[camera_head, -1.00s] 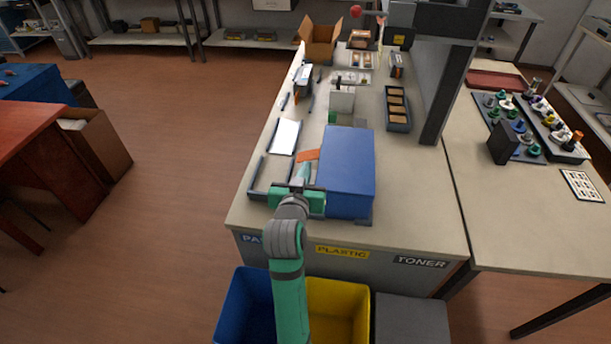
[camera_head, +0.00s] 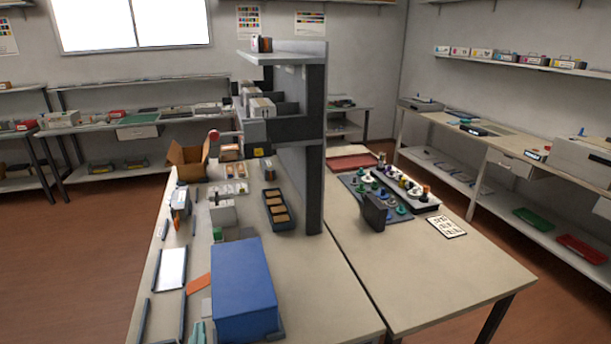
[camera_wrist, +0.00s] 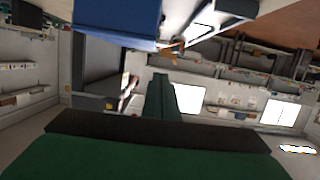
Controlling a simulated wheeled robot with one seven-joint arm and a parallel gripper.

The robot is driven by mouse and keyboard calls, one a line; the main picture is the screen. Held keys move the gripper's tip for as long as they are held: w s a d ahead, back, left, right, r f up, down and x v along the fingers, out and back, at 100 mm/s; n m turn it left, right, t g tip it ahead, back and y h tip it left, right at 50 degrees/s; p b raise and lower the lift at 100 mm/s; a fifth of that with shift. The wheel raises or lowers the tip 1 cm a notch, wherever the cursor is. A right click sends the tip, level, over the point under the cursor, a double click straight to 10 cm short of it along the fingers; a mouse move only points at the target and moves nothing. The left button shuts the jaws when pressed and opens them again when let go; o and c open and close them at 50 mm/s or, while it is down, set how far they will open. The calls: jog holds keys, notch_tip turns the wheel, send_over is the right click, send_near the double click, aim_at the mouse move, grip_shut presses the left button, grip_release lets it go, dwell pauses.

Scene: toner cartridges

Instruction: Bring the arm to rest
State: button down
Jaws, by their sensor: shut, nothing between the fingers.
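My gripper (camera_wrist: 160,82) is shut with nothing between its fingers; in the wrist view its green fingers stand together in the middle above a dark band and its green body. In the head view only a teal tip of my gripper (camera_head: 197,333) shows at the bottom edge, just left of the blue box (camera_head: 245,285) on the worktable (camera_head: 310,305). The rest of my arm is below that view. The blue box also shows upside down at the top of the wrist view (camera_wrist: 115,18). I cannot tell whether the gripper touches anything.
An orange piece (camera_head: 199,284) and a white panel (camera_head: 172,268) lie near my gripper. A tray of brown blocks (camera_head: 283,223), an open carton (camera_head: 187,162) and a dark post (camera_head: 315,150) stand farther back. A side table (camera_head: 430,270) with colored parts adjoins on the right.

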jog(key=s+d+f+m+h, duration=0.2)
jog(key=s+d+f, duration=1)
jog(key=d+f, duration=0.3)
jog(key=s+d+m+h, duration=0.1)
jog(key=s+d, duration=0.4)
jog(key=s, duration=0.4)
jog(key=s+d+m+t+h, duration=0.1)
jog(key=s+d+h, duration=0.1)
jog(key=s+d, duration=0.4)
jog(key=s, duration=0.3)
jog(key=shift+s+f, duration=0.25)
jog(key=shift+f, duration=0.05)
jog(key=shift+d, duration=0.1)
